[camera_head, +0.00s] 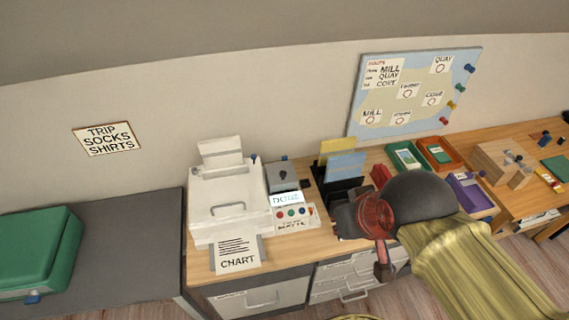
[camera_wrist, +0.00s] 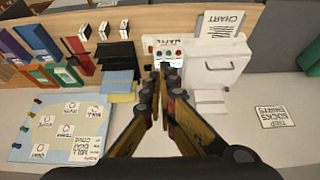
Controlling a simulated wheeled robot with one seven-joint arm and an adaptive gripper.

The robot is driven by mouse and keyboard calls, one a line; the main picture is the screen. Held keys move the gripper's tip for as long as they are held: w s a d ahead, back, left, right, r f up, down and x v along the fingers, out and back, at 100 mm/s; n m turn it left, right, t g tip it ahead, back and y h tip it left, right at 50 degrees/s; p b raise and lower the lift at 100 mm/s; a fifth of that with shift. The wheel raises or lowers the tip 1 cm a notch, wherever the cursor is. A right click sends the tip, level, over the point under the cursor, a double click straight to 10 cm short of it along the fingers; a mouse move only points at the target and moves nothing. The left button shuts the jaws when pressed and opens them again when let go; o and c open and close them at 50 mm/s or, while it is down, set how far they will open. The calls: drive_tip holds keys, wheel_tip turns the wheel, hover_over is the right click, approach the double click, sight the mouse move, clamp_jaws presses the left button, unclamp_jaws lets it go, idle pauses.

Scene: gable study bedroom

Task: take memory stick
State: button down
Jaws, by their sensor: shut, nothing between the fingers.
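I cannot pick out a memory stick for certain in either view. Small dark blue items (camera_head: 546,138) lie on the far right desk, too small to name. My gripper (camera_wrist: 167,72) is shut and empty in the wrist view, its tips in front of the button panel (camera_wrist: 168,52) beside the printer (camera_wrist: 215,62). In the head view my arm reaches in from the lower right, and its hand is over the front of the desk, hiding part of the desk behind it. The fingertips are hard to make out there.
The white printer (camera_head: 215,190) holds a CHART sheet (camera_head: 238,255). Black holders with yellow and blue folders (camera_head: 346,164) stand right of it. Green (camera_head: 405,157), orange (camera_head: 438,153) and purple (camera_head: 470,193) trays sit further right. A green case (camera_head: 38,250) is at the left. A pinboard (camera_head: 415,92) hangs behind.

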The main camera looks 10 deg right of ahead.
drive_tip(key=c, duration=2.5)
unclamp_jaws()
drive_tip(key=shift+c, duration=0.2)
drive_tip(key=shift+o, duration=0.7)
drive_tip(key=shift+w+r, duration=0.2)
drive_tip(key=o, duration=0.7)
drive_tip(key=shift+g, duration=0.8)
drive_tip(key=w+r, duration=0.1)
drive_tip(key=w, duration=0.4)
drive_tip(key=w+r+p, duration=0.1)
drive_tip(key=w, duration=0.3)
drive_tip(key=w+r, duration=0.2)
drive_tip(key=w, duration=0.3)
drive_tip(key=shift+w+p, duration=0.3)
drive_tip(key=shift+p, duration=0.1)
drive_tip(key=shift+o, duration=0.4)
drive_tip(key=w+f+g+p, duration=0.1)
drive_tip(key=w+f, duration=0.2)
drive_tip(key=w, duration=1.2)
drive_tip(key=shift+f, duration=0.25)
drive_tip(key=g+p, duration=0.3)
hover_over(285, 157)
wheel_tip(285, 157, down, 26)
drive_tip(key=shift+s+d+f, duration=0.1)
drive_tip(key=shift+f, duration=0.15)
drive_tip(key=shift+w+f+b, duration=0.15)
drive_tip(key=shift+f, duration=1.85)
drive_tip(key=shift+w+f+b, duration=0.1)
drive_tip(key=shift+f+b, duration=0.05)
drive_tip(key=shift+f, duration=1.85)
